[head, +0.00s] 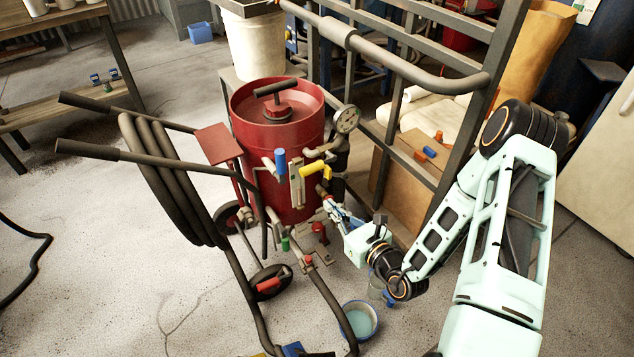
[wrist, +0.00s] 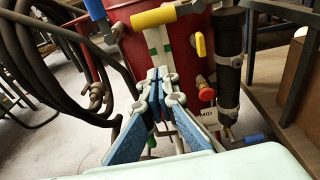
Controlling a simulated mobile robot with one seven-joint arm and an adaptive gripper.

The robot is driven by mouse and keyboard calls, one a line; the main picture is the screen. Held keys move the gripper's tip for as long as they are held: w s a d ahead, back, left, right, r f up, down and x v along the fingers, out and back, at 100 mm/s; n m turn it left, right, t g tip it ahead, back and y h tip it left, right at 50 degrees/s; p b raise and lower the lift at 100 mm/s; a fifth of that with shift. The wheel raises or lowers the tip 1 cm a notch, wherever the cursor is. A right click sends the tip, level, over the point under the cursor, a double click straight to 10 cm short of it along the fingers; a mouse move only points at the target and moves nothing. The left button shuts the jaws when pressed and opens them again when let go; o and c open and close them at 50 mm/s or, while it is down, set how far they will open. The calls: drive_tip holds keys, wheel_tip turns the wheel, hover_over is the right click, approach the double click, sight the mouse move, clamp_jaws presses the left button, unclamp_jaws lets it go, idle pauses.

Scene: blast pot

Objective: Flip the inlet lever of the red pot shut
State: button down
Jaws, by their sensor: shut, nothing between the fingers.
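The red pot (head: 252,138) stands upright in the middle of the head view, with a dark T-handle on its lid. Its front carries a blue lever (head: 280,163) and a yellow lever (head: 312,170). The wrist view shows the blue lever (wrist: 95,10) cut by the top edge, the yellow lever (wrist: 153,17) lying crosswise, and a smaller yellow handle (wrist: 200,44) hanging down. No readable label marks which is the inlet lever. My gripper (head: 328,204) is low in front of the pot, below the yellow lever. Its blue-padded fingers (wrist: 159,77) are shut and empty.
A pressure gauge (head: 346,119) sits at the pot's right. A red knob (wrist: 206,95) is right of my fingertips. Coiled hose (head: 172,180) and cart handles crowd the left. A metal rack (head: 440,75) stands behind right. A bucket (head: 359,320) is on the floor.

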sight(317, 163)
drive_tip(key=shift+w, duration=0.1)
idle(0.3)
drive_tip(key=w+a+r+b, duration=0.2)
drive_tip(key=w+a+b, duration=0.1)
drive_tip(key=w+a, duration=0.2)
drive_tip(key=shift+w+r, duration=0.25)
drive_tip(key=shift+w, duration=0.95)
